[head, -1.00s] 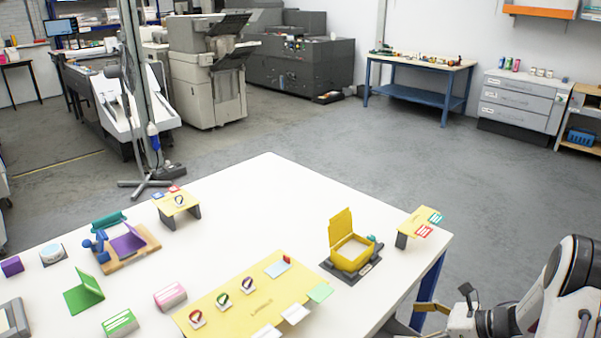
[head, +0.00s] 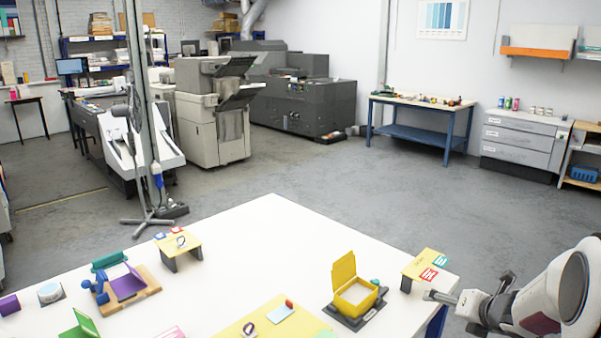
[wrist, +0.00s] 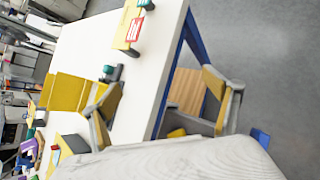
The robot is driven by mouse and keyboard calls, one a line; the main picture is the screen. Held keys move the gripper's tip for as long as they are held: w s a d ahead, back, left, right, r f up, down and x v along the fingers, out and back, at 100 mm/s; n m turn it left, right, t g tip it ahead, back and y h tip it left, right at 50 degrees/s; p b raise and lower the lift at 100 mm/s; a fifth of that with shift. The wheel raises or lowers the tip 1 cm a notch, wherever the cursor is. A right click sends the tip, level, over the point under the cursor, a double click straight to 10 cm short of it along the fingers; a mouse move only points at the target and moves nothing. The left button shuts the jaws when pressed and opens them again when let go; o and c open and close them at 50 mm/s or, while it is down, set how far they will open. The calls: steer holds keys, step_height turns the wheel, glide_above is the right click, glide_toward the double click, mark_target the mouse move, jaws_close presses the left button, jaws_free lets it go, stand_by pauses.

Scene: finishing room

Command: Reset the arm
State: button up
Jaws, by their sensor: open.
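My gripper (head: 440,297) is at the right edge of the white table in the head view, with my arm reaching in from the right. In the wrist view my gripper (wrist: 163,95) has its two yellow-padded fingers spread wide apart, with nothing held between them. The gap lies over the table's right edge and the space beside it. The white table (head: 255,235) carries an open yellow box (head: 355,295) on a dark base. A small yellow stand (head: 425,264) with red and green cards is close to my gripper.
On the left of the table are a purple folded card (head: 127,286), a green folded card (head: 80,325) and another yellow stand (head: 178,246). A yellow board (head: 262,322) lies at the front. A wooden slatted surface (wrist: 186,90) shows beyond the table edge. Grey floor (head: 400,200) is clear behind.

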steer(key=s+a+r+m+h, duration=0.2)
steer(key=s+r+m, duration=0.4)
steer(key=r+m, duration=0.2)
steer(key=s+a+r+m+h, duration=0.2)
steer(key=s+r+m+h, duration=0.1)
steer(key=s+r+m, duration=0.45)
steer(key=s+a+f+m+g+y, duration=0.1)
steer(key=s+a+m+g+y, duration=0.1)
steer(key=s+a+m, duration=0.5)
steer(key=s+a+f+m+g+y, duration=0.2)
steer(key=s+a+m, duration=0.6)
steer(key=s, duration=0.9)
steer(key=shift+s+a, duration=0.2)
steer(key=shift+a, duration=0.2)
steer(key=o, duration=0.3)
